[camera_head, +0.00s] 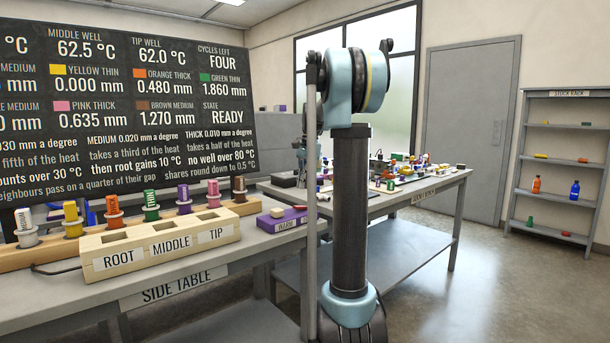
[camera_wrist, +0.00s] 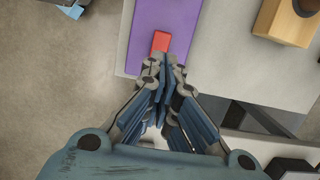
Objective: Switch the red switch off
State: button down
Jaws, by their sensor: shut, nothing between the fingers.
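In the wrist view the red switch (camera_wrist: 160,42) stands out against a purple plate (camera_wrist: 172,17). My gripper (camera_wrist: 162,64) is shut and empty, its fingertips just below the switch in the picture and close to it. I cannot tell whether they touch it. In the head view the purple plate (camera_head: 268,225) lies at the right end of the side table (camera_head: 160,280). My arm hides part of that area, and my gripper's fingertips cannot be made out there.
A wooden block with wells marked root, middle and tip (camera_head: 110,262) stands left of the plate. Behind it is a rack (camera_head: 15,257) of several coloured spools. A dark readout board (camera_head: 130,130) stands behind. A second table (camera_head: 440,185) holds many small items.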

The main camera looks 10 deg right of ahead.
aim_at(301, 208)
jog(key=shift+s+a+f, duration=0.1)
jog(key=shift+a+f, duration=0.05)
jog(key=shift+f, duration=0.9)
jog(key=shift+s+a+f, duration=0.1)
jog(key=shift+a+f, duration=0.1)
jog(key=shift+f, duration=0.85)
jog(key=shift+s+a+f, duration=0.1)
jog(key=shift+a+f, duration=0.05)
jog(key=shift+f, duration=0.9)
